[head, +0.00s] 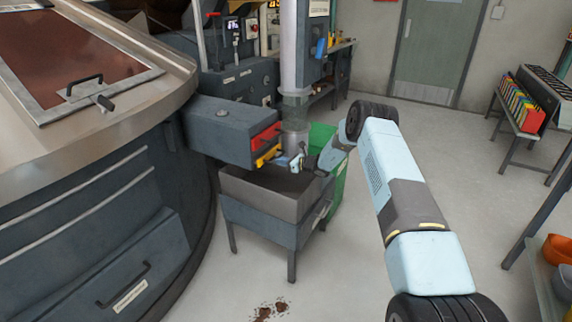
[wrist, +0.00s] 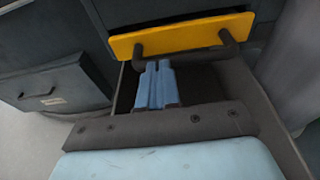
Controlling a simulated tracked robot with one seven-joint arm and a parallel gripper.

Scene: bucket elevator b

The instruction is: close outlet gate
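The outlet gate shows as a yellow plate (wrist: 180,36) with a dark bar handle (wrist: 229,48) in the wrist view. In the head view the yellow plate (head: 267,156) is at the front end of the grey outlet box, below a red part (head: 265,136). My gripper (wrist: 158,68) has two blue fingers lying side by side, shut, with nothing visible between them. Its tips are at the handle bar; I cannot tell whether they touch it. In the head view my gripper (head: 297,161) is just right of the yellow plate, above the bin.
A grey open bin (head: 272,208) on legs stands below the outlet box (head: 222,128). A vertical pipe (head: 294,60) and a green container (head: 340,180) are close behind. The large round machine (head: 90,190) fills the left. Brown spill (head: 266,312) lies on the floor.

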